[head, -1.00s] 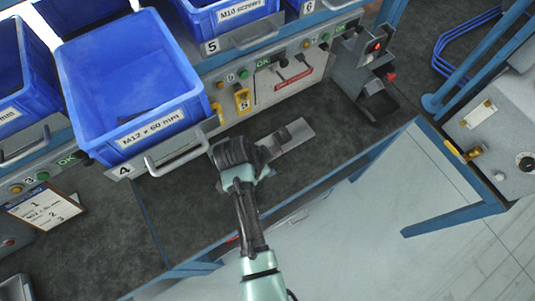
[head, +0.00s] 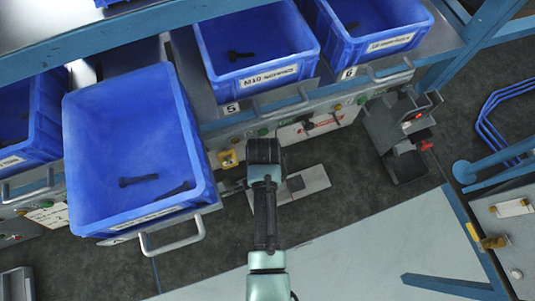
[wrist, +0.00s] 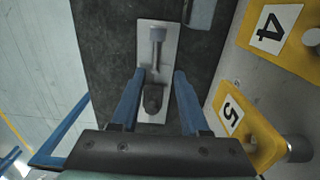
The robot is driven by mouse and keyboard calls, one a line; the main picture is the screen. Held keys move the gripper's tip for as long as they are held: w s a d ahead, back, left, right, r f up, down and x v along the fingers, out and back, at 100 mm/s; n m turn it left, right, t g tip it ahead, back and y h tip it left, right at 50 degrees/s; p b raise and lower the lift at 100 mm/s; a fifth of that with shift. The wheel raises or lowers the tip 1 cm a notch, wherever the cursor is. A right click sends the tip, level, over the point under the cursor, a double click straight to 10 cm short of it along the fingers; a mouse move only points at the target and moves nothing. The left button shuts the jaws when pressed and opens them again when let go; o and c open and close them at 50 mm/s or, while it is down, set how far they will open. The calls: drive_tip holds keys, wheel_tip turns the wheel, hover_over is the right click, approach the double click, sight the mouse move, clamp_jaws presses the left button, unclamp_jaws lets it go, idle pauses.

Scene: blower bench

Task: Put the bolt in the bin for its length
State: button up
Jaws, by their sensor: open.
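In the wrist view my gripper (wrist: 159,76) is open, its two blue fingers apart above a pale metal plate (wrist: 143,30) on the dark bench. On the plate lie a grey rod with a thicker end (wrist: 156,48) and a dark rounded piece (wrist: 153,99) between the fingers; I cannot tell which is the bolt. Nothing is seen gripped. In the head view my gripper (head: 265,153) covers part of the plate (head: 312,183). The large blue bin (head: 85,210) at left holds dark bolts (head: 138,181). Bin 5 (head: 285,70), labelled M10, holds a dark bolt (head: 240,55).
Bin 6 (head: 370,45) stands right of bin 5, and another blue bin (head: 20,150) at far left. Metal handles (head: 172,242) stick out before the bins. A grey device (head: 395,130) stands right of the plate.

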drive_tip(key=f+b, duration=0.9)
drive_tip(key=shift+s+f, duration=0.4)
drive_tip(key=shift+c, duration=0.2)
clamp_jaws()
drive_tip(key=shift+r, duration=0.15)
wheel_tip(320, 180, up, 7)
drive_tip(key=p, duration=0.7)
drive_tip(key=shift+r+p, duration=0.1)
drive_tip(key=shift+p, duration=0.3)
